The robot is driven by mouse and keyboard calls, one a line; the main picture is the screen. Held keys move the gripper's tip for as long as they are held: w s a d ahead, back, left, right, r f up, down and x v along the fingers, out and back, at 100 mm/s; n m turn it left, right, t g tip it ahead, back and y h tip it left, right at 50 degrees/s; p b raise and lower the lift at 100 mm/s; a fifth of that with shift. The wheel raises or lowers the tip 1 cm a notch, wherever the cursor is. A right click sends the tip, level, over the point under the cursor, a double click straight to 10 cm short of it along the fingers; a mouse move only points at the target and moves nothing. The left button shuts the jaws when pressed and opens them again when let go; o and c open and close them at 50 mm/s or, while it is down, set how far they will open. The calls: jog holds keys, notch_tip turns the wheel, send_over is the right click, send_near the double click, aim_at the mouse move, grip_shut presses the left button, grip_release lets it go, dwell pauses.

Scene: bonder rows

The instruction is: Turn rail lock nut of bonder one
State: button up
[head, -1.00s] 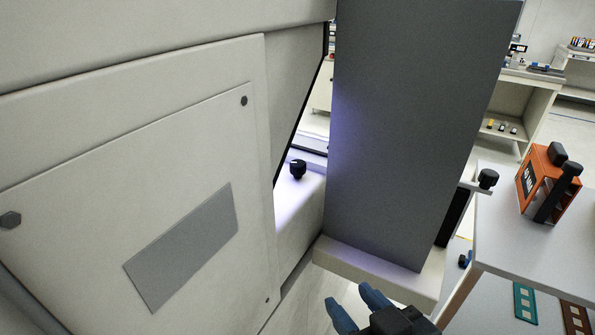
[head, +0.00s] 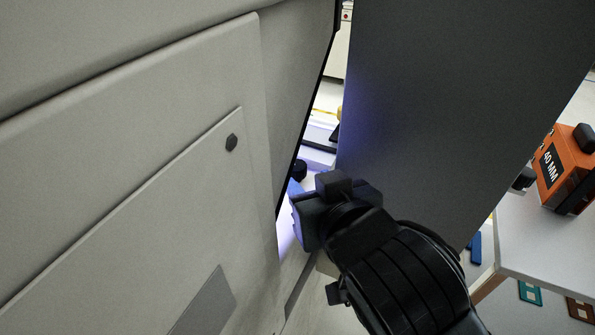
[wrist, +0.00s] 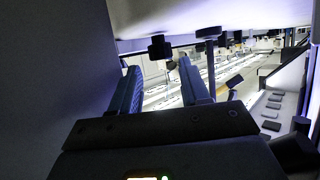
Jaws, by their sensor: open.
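A black knob-like nut (head: 299,168) stands on the pale lit ledge in the gap between the white machine panel and a tall dark-grey block; my gripper partly hides it. My gripper (head: 294,188) reaches into this gap, and only a bit of one blue finger shows there. In the wrist view both blue fingers of my gripper (wrist: 160,82) are apart with nothing between them. A black knob (wrist: 160,47), probably the same nut, appears beyond the fingertips and between them in the picture. No contact is visible.
The white panel (head: 130,190) is close on the left and the dark-grey block (head: 440,110) close on the right, leaving a narrow gap. An orange box (head: 568,168) stands on a white table (head: 545,240) at right. Another black knob (wrist: 208,33) hangs nearby in the wrist view.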

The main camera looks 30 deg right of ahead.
aim_at(299, 174)
jog(key=shift+x, duration=3.2)
jog(key=c, duration=0.7)
jog(key=shift+c, duration=0.2)
